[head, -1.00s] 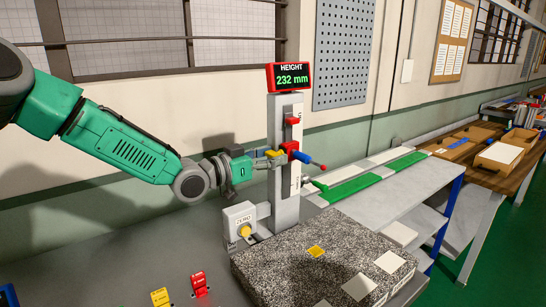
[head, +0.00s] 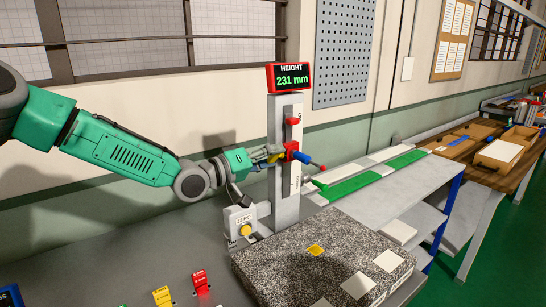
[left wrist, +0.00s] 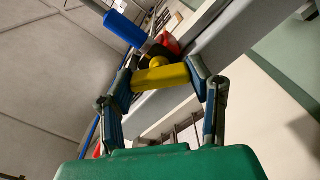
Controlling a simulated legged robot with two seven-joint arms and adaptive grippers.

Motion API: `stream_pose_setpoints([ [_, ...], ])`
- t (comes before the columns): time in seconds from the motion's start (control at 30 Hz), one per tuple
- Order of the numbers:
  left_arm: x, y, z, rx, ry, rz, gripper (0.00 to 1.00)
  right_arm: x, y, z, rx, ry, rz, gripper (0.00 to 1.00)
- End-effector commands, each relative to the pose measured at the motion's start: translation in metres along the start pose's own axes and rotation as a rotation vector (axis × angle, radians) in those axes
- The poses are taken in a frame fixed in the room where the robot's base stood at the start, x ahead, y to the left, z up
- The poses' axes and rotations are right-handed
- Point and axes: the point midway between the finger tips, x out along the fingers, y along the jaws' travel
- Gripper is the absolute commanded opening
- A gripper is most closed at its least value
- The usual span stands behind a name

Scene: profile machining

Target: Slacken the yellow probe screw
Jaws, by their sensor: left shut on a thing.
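The yellow probe screw (left wrist: 160,78) sits between the two fingers of my left gripper (left wrist: 160,82) in the left wrist view, and the gripper is shut on it. In the head view my left gripper (head: 264,156) is at the left side of the red probe carriage (head: 291,151) on the grey height gauge column (head: 287,190). A blue handle (head: 302,157) points right from the carriage, and it also shows in the left wrist view (left wrist: 124,30). The display (head: 289,78) reads HEIGHT 231 mm. My right gripper is not in view.
A speckled granite block (head: 290,265) with a yellow square and pale squares stands before the column. A ZERO box (head: 240,221) with a yellow button is at the column's left. Small yellow (head: 162,296) and red (head: 200,282) blocks stand in front. A shelf bench (head: 400,190) extends right.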

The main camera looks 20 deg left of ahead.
Motion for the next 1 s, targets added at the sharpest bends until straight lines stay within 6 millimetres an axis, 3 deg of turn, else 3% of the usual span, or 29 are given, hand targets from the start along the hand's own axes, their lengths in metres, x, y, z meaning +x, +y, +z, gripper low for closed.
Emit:
stream_pose_setpoints([
  [0.5,-0.0017,-0.0057,0.004,-0.36,-0.006,-0.011,0.17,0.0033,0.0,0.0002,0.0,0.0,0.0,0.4],
  [1.0,-0.0015,-0.0055,0.0038,-0.437,-0.005,-0.011,0.17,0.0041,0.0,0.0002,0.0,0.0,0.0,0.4],
])
